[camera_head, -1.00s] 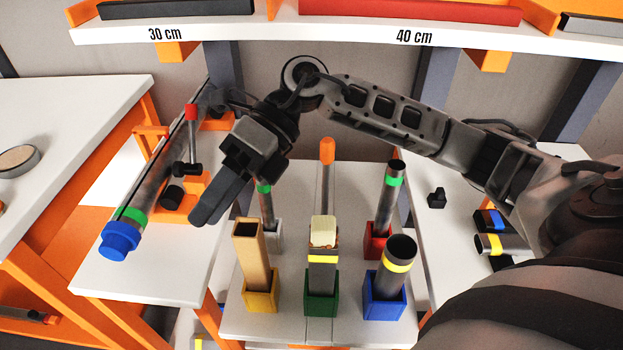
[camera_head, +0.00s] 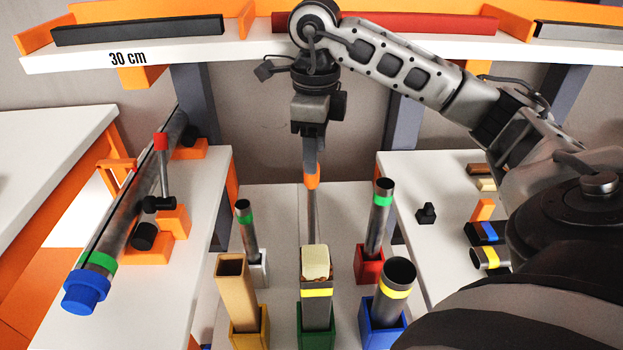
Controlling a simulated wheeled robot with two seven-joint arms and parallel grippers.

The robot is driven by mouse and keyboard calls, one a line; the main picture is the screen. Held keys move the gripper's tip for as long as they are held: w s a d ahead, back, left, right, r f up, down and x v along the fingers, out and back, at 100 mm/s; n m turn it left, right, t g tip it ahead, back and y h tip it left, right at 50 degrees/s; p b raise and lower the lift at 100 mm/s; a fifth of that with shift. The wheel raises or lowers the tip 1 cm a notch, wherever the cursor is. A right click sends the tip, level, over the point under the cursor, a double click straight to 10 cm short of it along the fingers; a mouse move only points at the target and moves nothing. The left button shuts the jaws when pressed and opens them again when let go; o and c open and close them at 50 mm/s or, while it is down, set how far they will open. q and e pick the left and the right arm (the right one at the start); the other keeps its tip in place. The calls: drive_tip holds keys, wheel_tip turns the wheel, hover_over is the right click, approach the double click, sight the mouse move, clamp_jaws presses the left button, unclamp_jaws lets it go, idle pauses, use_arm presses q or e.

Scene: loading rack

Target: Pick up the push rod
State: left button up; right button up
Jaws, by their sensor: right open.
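The push rod (camera_head: 311,220), a thin grey rod with an orange handle (camera_head: 312,182) on top, stands upright among the holders in the middle. Its lower end is hidden behind a yellow-banded piece in a green holder (camera_head: 317,328). My right gripper (camera_head: 312,167) points down at the orange handle, its fingers overlapping the handle's top in the picture. It is open; whether a finger touches the handle cannot be told. My left gripper is not in view.
Green-banded tubes (camera_head: 246,228) (camera_head: 381,205) stand either side of the rod. A tan square tube (camera_head: 238,295) and a yellow-banded tube (camera_head: 392,290) stand in front. A long tube with a blue cap (camera_head: 86,293) lies at left. A shelf (camera_head: 230,50) crosses the back.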

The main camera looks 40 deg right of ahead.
sight(311, 177)
drive_tip(key=shift+w+a+f+p, duration=0.1)
drive_tip(key=shift+a+f+p, duration=0.05)
drive_tip(key=shift+f, duration=1.4)
drive_tip(key=shift+w+a+f+p, duration=0.1)
drive_tip(key=shift+f+p, duration=0.05)
drive_tip(key=shift+f, duration=1.4)
drive_tip(key=shift+c, duration=0.3)
clamp_jaws()
